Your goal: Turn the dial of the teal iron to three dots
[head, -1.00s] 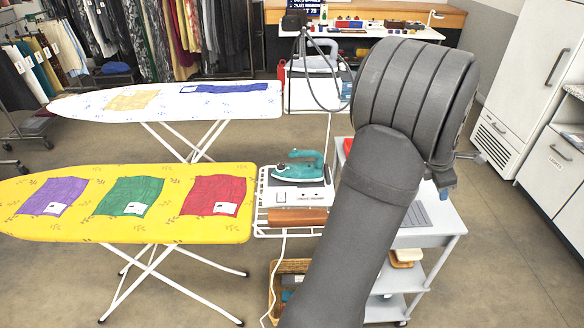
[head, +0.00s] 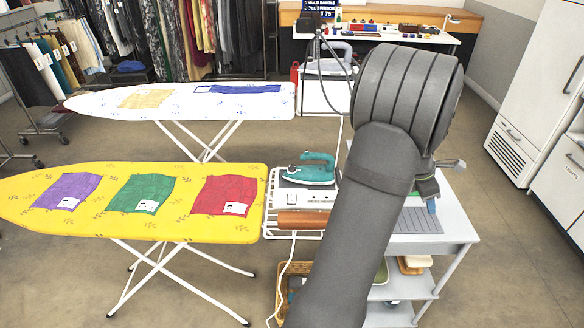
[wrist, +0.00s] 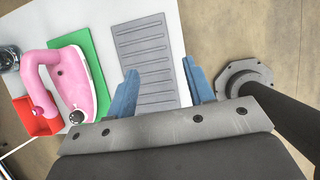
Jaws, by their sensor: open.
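In the head view my forearm hides most of the gripper. It hangs over the grey cart, to the right of the teal iron.
A pink iron (wrist: 78,80) with a dial stands on a green mat (wrist: 92,50), left of my fingers, beside a red box (wrist: 38,118). The yellow board (head: 100,228) holds purple, green and red cloths. A white board (head: 165,117) stands behind. An orange-brown roll (head: 303,220) lies before the teal iron.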

